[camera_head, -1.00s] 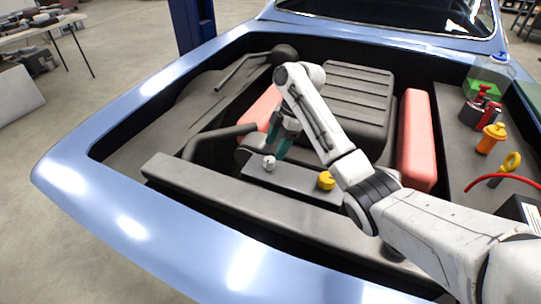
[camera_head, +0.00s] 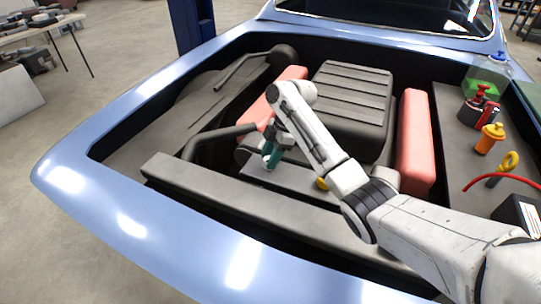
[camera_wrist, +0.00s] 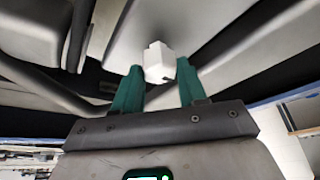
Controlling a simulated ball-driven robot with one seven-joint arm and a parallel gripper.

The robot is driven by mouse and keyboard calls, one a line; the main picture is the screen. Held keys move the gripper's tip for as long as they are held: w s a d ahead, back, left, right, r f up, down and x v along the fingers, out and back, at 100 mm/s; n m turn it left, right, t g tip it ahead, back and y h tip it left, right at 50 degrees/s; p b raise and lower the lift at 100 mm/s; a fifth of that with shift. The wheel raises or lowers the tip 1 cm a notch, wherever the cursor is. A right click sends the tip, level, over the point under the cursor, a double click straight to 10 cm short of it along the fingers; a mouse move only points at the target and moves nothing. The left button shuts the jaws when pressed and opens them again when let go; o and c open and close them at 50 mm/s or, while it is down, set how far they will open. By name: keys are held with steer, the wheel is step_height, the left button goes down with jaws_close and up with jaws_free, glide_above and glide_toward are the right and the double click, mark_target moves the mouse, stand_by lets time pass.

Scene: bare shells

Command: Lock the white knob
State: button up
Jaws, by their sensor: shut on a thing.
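The white knob (camera_wrist: 158,62) shows in the wrist view between the green fingertips of my gripper (camera_wrist: 158,80). The fingers stand on either side of it, and my gripper is shut on it. In the head view my gripper (camera_head: 270,158) is low over the left end of the dark box-shaped part in the engine bay. The white knob is hidden there behind the gripper. A yellow knob (camera_head: 322,184) on the same part is mostly covered by my arm.
Red covers (camera_head: 415,140) flank the ribbed engine block (camera_head: 350,95). A dark curved hose (camera_head: 215,135) lies left of my gripper. An orange bottle (camera_head: 488,140), a yellow dipstick ring (camera_head: 509,162) and a red cable (camera_head: 500,177) are at the right. A front crossbar (camera_head: 250,205) runs nearer.

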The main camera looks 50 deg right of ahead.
steer(key=c, duration=0.5)
steer(key=shift+o, duration=0.2)
steer(key=shift+r+m+p, duration=0.15)
steer(key=shift+m+p, duration=0.15)
steer(key=shift+p, duration=0.15)
steer(key=m+t+p, duration=0.1)
steer(key=m+p, duration=0.1)
steer(key=p, duration=0.1)
steer(key=shift+s+a+r+m+h, duration=0.1)
steer(key=shift+m+h, duration=0.2)
steer(key=m+t+h+p, duration=0.1)
steer(key=m+p, duration=0.2)
steer(key=m, duration=0.1)
steer(key=shift+s+a+m+p, duration=0.1)
steer(key=shift+m+p, duration=0.2)
steer(key=shift+p, duration=0.05)
steer(key=m+h+p, duration=0.1)
steer(key=m, duration=0.1)
steer(key=m+h+p, duration=0.1)
steer(key=m+p, duration=0.1)
steer(key=m, duration=0.1)
steer(key=shift+a+t, duration=0.1)
steer(key=shift+t, duration=0.3)
steer(key=m+h+p, duration=0.1)
steer(key=m+h, duration=0.1)
steer(key=m, duration=0.3)
steer(key=shift+a, duration=0.1)
steer(key=shift+f, duration=0.2)
